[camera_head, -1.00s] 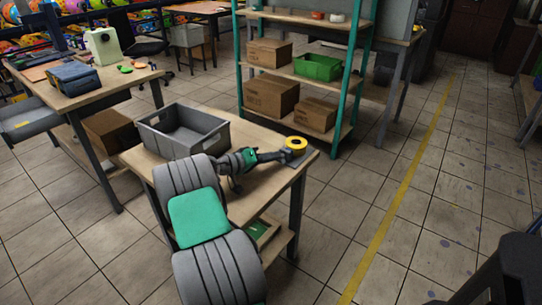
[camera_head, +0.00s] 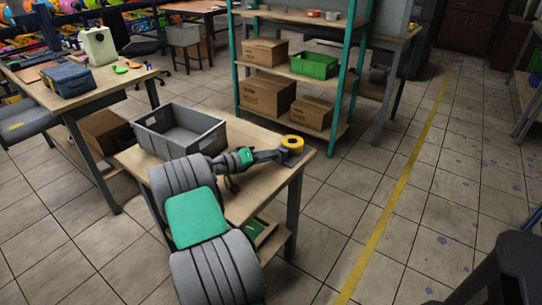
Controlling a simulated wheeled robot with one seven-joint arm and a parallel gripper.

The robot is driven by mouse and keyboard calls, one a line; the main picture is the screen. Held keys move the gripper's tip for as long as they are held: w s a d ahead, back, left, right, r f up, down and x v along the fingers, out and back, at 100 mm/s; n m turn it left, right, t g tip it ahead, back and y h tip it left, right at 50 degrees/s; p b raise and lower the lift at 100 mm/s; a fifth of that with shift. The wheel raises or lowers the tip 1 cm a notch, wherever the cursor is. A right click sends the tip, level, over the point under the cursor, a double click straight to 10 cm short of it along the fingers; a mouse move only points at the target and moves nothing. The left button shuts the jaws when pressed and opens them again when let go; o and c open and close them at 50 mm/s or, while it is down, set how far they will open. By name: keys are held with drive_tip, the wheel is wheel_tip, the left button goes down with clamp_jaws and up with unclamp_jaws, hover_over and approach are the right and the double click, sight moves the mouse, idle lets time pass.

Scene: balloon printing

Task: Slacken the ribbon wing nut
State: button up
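A yellow ring-shaped roll (camera_head: 292,142) sits on a dark grey base (camera_head: 295,158) at the right corner of the wooden table. It looks like the ribbon holder, but no wing nut can be made out at this size. My gripper (camera_head: 279,155) is at the far end of my grey and green arm, low over the table and right beside the left side of the roll. Whether its fingers touch anything is too small to tell, and so is their opening.
A grey open crate (camera_head: 180,130) stands on the table (camera_head: 262,190), left of my arm. A teal-framed shelf (camera_head: 337,118) with boxes and a green bin (camera_head: 318,64) stands behind. Another table (camera_head: 105,82) is at the left.

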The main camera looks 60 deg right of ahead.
drive_tip(key=v, duration=0.7)
drive_tip(key=shift+a+r+p, duration=0.15)
drive_tip(key=shift+r+p, duration=0.05)
drive_tip(key=shift+p, duration=0.15)
